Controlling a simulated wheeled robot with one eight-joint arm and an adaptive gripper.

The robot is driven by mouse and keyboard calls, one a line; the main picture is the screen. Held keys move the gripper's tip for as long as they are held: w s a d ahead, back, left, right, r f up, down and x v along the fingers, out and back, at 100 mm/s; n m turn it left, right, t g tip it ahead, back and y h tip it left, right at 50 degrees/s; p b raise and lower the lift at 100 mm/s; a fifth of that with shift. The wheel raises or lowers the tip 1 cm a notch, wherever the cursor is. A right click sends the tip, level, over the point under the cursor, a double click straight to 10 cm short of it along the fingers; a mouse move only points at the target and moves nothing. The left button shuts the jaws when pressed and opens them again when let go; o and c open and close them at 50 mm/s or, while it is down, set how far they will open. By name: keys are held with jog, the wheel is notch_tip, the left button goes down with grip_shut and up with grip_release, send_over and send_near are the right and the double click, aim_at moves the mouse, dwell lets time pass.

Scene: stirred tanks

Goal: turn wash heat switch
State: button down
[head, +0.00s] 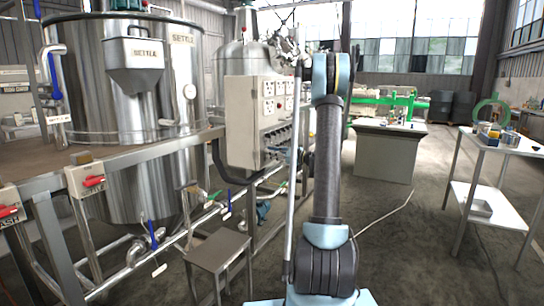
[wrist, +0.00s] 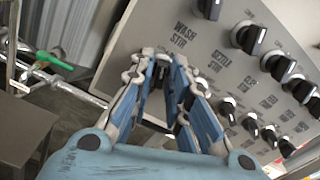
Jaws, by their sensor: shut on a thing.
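The grey switch panel (wrist: 215,80) fills the right of the wrist view, tilted, with black rotary knobs in rows and printed labels. My gripper (wrist: 164,62) is at the panel's left part, just below the "WASH STIR" label (wrist: 182,34). Its blue fingers are closed on a dark switch knob (wrist: 158,76), mostly hidden between them. The label of this knob is hidden, so I cannot read it; its place fits the wash heat switch. In the head view the control box (head: 241,125) stands left of my arm, and its knob side is largely too small to read.
Other knobs sit close by, including a stir knob (wrist: 210,8) above and a lower-row knob (wrist: 228,106) to the right. A steel tank (head: 150,80) and its frame stand left. A white table (head: 505,145) is at right.

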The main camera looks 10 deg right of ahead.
jog(key=c, duration=1.7)
grip_release()
jog(key=shift+d, duration=0.1)
jog(key=v, duration=1.1)
jog(key=shift+s+d, duration=0.25)
jog(key=shift+d, duration=0.05)
